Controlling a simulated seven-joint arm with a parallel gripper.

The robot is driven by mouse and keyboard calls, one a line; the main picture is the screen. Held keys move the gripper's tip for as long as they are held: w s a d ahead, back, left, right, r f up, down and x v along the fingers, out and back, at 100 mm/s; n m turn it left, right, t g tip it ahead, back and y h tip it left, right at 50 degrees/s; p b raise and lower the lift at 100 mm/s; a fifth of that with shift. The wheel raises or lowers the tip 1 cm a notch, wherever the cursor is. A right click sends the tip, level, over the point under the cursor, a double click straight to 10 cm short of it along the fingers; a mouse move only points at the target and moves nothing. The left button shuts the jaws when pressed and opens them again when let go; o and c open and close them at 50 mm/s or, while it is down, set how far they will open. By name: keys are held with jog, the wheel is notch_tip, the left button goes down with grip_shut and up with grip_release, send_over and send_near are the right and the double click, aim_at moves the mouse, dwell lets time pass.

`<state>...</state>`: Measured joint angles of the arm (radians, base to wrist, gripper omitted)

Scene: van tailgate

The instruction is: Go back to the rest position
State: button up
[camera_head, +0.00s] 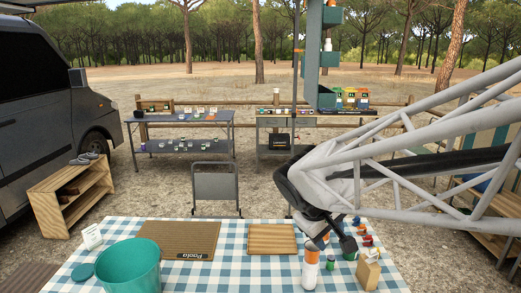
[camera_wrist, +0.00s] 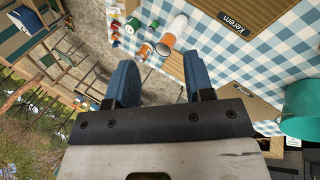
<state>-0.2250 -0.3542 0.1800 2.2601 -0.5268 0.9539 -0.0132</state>
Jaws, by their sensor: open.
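My gripper (camera_wrist: 160,75) shows in the wrist view with its two blue fingers apart and nothing between them. In the head view, my gripper (camera_head: 335,238) hangs from the arm coming in at the right, over the back right part of the table with the blue-and-white checked cloth (camera_head: 215,270). It appears close to the white bottle with orange parts (camera_head: 310,268); I cannot tell if they touch. The bottle also shows in the wrist view (camera_wrist: 170,35), beyond the fingers.
A grey chair (camera_head: 216,185) is behind the table; a wooden shelf (camera_head: 72,195) stands left.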

jog(key=s+d+r+m+y, duration=0.2)
jog(key=s+d+r+m, duration=0.1)
jog(key=s+d+m, duration=0.4)
jog(key=s+a+f+y, duration=0.2)
jog(key=s+f, duration=0.3)
jog(key=s, duration=0.5)
jog(key=shift+s+a+n, duration=0.35)
jog(key=shift+a+n, duration=0.05)
jog(key=shift+a, duration=0.25)
